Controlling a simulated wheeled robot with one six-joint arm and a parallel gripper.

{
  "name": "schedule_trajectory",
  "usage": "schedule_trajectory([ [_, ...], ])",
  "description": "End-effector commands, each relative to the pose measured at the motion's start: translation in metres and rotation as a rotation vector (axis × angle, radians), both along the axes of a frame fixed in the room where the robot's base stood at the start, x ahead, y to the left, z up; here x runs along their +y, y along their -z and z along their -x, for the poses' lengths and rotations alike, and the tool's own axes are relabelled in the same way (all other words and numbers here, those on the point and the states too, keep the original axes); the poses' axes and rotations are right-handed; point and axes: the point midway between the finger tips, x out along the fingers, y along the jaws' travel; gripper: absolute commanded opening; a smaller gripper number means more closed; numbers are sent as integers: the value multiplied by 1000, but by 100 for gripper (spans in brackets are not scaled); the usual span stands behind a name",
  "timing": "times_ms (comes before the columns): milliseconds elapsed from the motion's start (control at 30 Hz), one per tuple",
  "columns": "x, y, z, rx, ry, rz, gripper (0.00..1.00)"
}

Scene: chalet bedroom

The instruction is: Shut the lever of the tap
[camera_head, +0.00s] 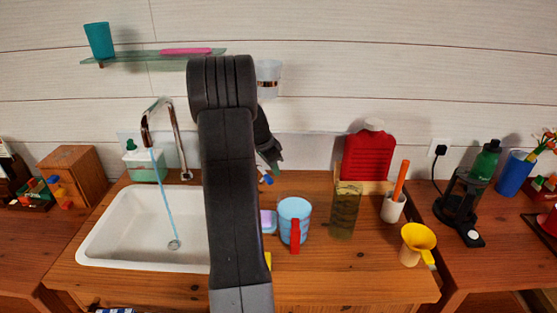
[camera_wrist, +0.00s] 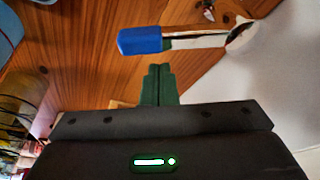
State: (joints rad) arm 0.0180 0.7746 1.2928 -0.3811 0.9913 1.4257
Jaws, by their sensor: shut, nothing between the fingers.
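The chrome tap (camera_head: 164,122) arches over the white sink (camera_head: 120,235), and a thin blue stream of water (camera_head: 163,200) runs from its spout to the drain. In the wrist view the tap's lever (camera_wrist: 200,38) is a chrome bar with a blue end (camera_wrist: 140,41). My gripper (camera_wrist: 160,68) has its green fingers closed together and empty, with their tips just short of the lever near its blue end; no clear contact shows. In the head view my gripper (camera_head: 275,165) is partly hidden behind my dark arm, which also covers the right part of the sink.
A blue cup with a red handle (camera_head: 293,222), a tall olive container (camera_head: 345,210) and a yellow funnel (camera_head: 418,240) stand right of my arm. A soap dispenser (camera_head: 143,164) stands behind the sink. A glass shelf (camera_head: 140,58) hangs on the wall above.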

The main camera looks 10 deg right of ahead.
Motion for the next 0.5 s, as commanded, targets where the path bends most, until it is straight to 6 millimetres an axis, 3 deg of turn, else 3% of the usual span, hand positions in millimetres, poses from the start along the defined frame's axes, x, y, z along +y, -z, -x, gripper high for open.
schedule_trajectory([
  [200,14,0,5,0,0,0,0],
  [500,14,0,5,0,0,0,0],
])
